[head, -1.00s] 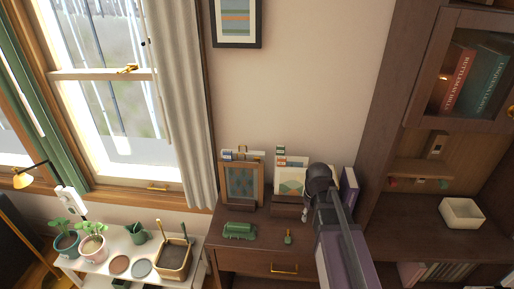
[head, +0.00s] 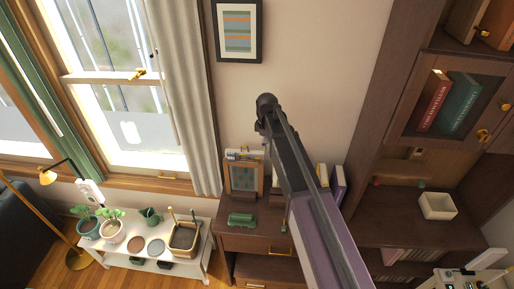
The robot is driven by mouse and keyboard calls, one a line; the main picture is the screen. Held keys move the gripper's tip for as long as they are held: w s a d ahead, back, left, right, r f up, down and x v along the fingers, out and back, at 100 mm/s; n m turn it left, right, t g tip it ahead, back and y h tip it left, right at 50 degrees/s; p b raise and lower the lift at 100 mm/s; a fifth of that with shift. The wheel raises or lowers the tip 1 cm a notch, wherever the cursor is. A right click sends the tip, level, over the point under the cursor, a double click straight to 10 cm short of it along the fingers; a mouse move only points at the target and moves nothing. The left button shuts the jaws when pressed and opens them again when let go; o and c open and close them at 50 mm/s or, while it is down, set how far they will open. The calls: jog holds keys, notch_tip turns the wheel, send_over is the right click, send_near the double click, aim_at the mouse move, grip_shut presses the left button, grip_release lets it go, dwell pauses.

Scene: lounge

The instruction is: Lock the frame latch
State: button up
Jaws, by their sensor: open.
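A small brass latch (head: 137,73) sits on the middle rail of the window (head: 110,76), at upper left. Its lever is too small to tell locked from unlocked. A wooden picture frame (head: 242,178) stands on the drawer cabinet, with small pale and brass-coloured bits at its top. I cannot tell whether these are a latch. My arm reaches up from the lower right, its dark joint in front of the wall. My gripper's fingers do not show; they seem hidden behind the arm. The arm also covers what stands to the right of the frame.
The drawer cabinet (head: 257,242) carries a green object (head: 241,219). A white bench (head: 196,260) with plants and a basket stands below the window, beside a brass lamp (head: 48,177). A tall bookcase (head: 378,128) stands at right. A curtain (head: 186,110) hangs beside the window.

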aim_at(257, 159)
jog(key=w+a+r+n+p, duration=0.2)
jog(key=a+r, duration=0.1)
jog(key=shift+w+a+r, duration=0.2)
jog(key=shift+w+a, duration=0.1)
jog(key=shift+f, duration=0.2)
notch_tip(257, 159, down, 13)
jog(key=b, duration=1.3)
jog(key=shift+f+b, duration=0.2)
jog(key=shift+b, duration=0.1)
dwell(0.4)
grip_shut()
